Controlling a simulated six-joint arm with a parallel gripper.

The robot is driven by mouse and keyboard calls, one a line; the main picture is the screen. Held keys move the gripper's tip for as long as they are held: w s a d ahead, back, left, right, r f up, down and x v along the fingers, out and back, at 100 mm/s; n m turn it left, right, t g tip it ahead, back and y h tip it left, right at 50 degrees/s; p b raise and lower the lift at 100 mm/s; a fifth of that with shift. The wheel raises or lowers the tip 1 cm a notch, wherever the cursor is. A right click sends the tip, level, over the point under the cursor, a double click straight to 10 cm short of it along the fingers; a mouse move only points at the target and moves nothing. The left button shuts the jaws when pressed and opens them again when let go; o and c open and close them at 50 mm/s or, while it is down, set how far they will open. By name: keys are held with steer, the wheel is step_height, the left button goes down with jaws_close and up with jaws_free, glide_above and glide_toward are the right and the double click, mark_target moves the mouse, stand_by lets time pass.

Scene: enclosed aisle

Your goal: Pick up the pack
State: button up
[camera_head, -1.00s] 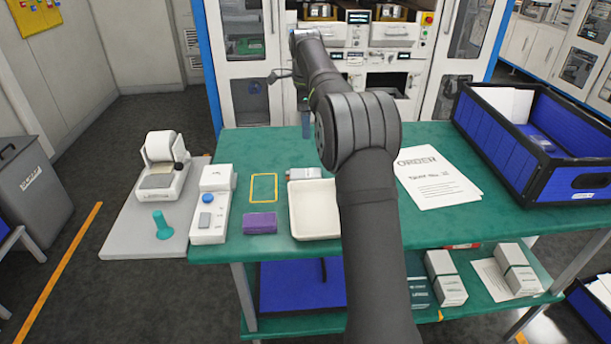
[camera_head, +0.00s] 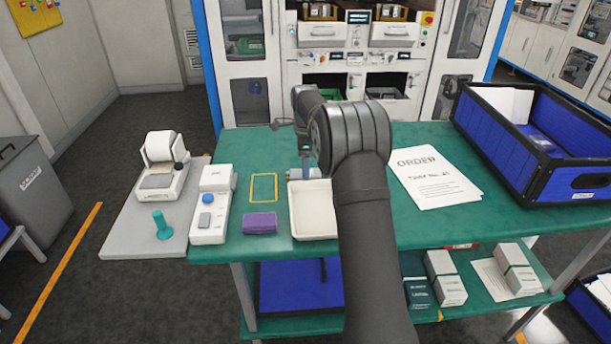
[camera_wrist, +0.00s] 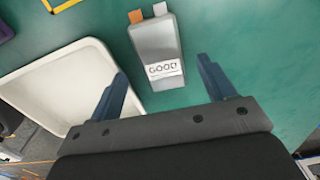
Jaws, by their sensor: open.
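In the wrist view a grey pack (camera_wrist: 155,42) with a white label reading "GOOD" lies on the green table top. It has an orange tab and a white tab at its far end. My gripper (camera_wrist: 162,68) is open and empty, with its two blue fingers on either side of the pack's near end in the picture. Whether they are level with it I cannot tell.
The white tray (camera_wrist: 20,85) is close to the left finger. The table also holds a purple block (camera_head: 260,223), a yellow-outlined rectangle (camera_head: 264,188), a device with a blue button (camera_head: 210,212), an order sheet (camera_head: 436,186) and a large blue crate (camera_head: 535,160).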

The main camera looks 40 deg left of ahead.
step_height(320, 180, down, 3)
steer(key=shift+r, duration=0.1)
steer(key=c, duration=1.1)
